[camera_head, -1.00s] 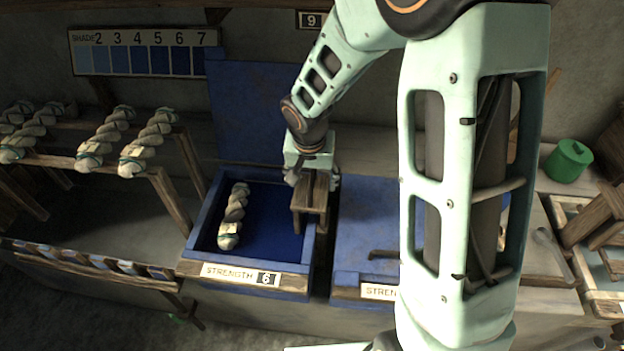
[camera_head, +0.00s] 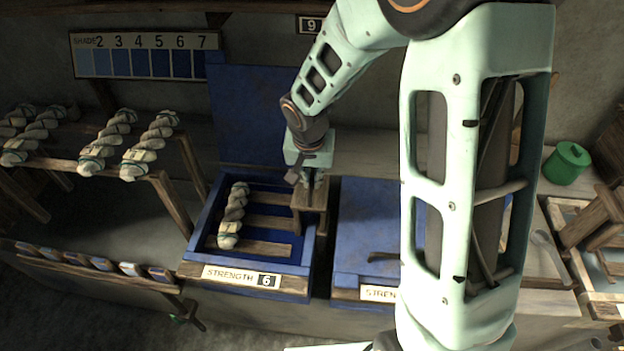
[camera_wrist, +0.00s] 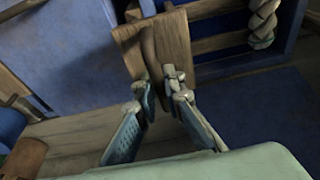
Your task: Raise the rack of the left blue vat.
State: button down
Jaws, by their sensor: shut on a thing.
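The left blue vat (camera_head: 192,240) is open, its blue lid (camera_head: 255,115) upright behind it. Its wooden rack (camera_head: 268,223) shows as several slats above the dark blue dye. A pale twisted skein (camera_head: 233,215) lies across the slats at the left. The rack's wooden handle (camera_head: 312,219) stands at the vat's right side. My gripper (camera_head: 313,183) is shut on the top of the handle. In the wrist view, my gripper's fingers (camera_wrist: 163,90) close at the wooden handle (camera_wrist: 172,42), with slats (camera_wrist: 218,42) and the skein (camera_wrist: 262,22) beyond.
The right blue vat (camera_head: 362,225) is closed, close beside the left one. A rack with skeins (camera_head: 108,140) stands at the left. A green pot (camera_head: 567,162) sits at the right. My arm hides much of the right side. A shade chart (camera_head: 145,55) hangs behind.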

notch_tip(320, 180, up, 7)
jog(key=p, duration=0.4)
jog(key=c, duration=0.8)
grip_release()
jog(key=shift+f, duration=0.1)
notch_tip(320, 180, up, 7)
jog(key=p, duration=0.4)
